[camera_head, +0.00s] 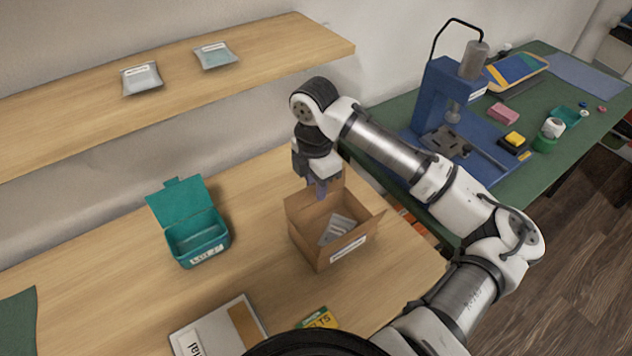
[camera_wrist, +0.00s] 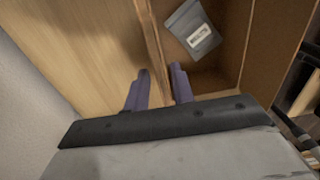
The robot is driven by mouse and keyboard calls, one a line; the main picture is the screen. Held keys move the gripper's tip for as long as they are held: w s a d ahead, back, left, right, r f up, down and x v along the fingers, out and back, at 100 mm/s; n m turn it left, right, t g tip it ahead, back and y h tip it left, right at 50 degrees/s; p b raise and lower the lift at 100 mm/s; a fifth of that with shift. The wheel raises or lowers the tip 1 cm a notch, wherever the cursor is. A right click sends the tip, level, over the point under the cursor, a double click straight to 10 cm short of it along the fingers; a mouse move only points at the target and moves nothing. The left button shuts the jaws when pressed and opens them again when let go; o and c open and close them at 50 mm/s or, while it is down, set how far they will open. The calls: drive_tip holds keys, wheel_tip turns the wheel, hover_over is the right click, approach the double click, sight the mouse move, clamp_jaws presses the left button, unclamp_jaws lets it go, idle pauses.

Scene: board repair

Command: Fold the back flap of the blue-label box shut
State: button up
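The open cardboard box (camera_head: 308,238) stands on the wooden table with a pale label (camera_head: 348,249) on its front; no blue shows clearly on it. A flap (camera_head: 371,226) sticks outward at its right side. Brown cardboard at the back stands up behind my fingers; the back flap is partly hidden. A grey labelled pouch (camera_head: 337,229) lies inside the box, also visible in the wrist view (camera_wrist: 193,30). My gripper (camera_head: 321,192) points down at the box's back edge. In the wrist view its fingers (camera_wrist: 160,76) are apart, near a box wall edge; contact cannot be told.
A teal lidded bin (camera_head: 197,243) stands open left of the box. A flat white-and-brown package (camera_head: 218,331) and a yellow-green packet (camera_head: 319,319) lie in front. A shelf (camera_head: 270,47) overhangs behind. A blue press (camera_head: 440,90) stands on the green bench at right.

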drive_tip(key=shift+c, duration=0.4)
clamp_jaws()
drive_tip(key=shift+s+f+b, duration=0.1)
drive_tip(key=shift+b, duration=0.2)
drive_tip(key=t+y+b, duration=0.1)
drive_tip(key=t+b, duration=0.1)
drive_tip(key=b, duration=0.1)
drive_tip(key=s+d+t+y+b, duration=0.1)
drive_tip(key=t+b, duration=0.1)
drive_tip(key=b, duration=0.2)
drive_tip(key=s+f+t+y+b, duration=0.1)
drive_tip(key=t+y+b, duration=0.1)
drive_tip(key=b, duration=0.2)
drive_tip(key=shift+s+d, duration=0.25)
drive_tip(key=shift+d, duration=0.15)
drive_tip(key=shift+b, duration=0.3)
drive_tip(key=shift+r, duration=0.1)
drive_tip(key=shift+o, duration=0.4)
unclamp_jaws()
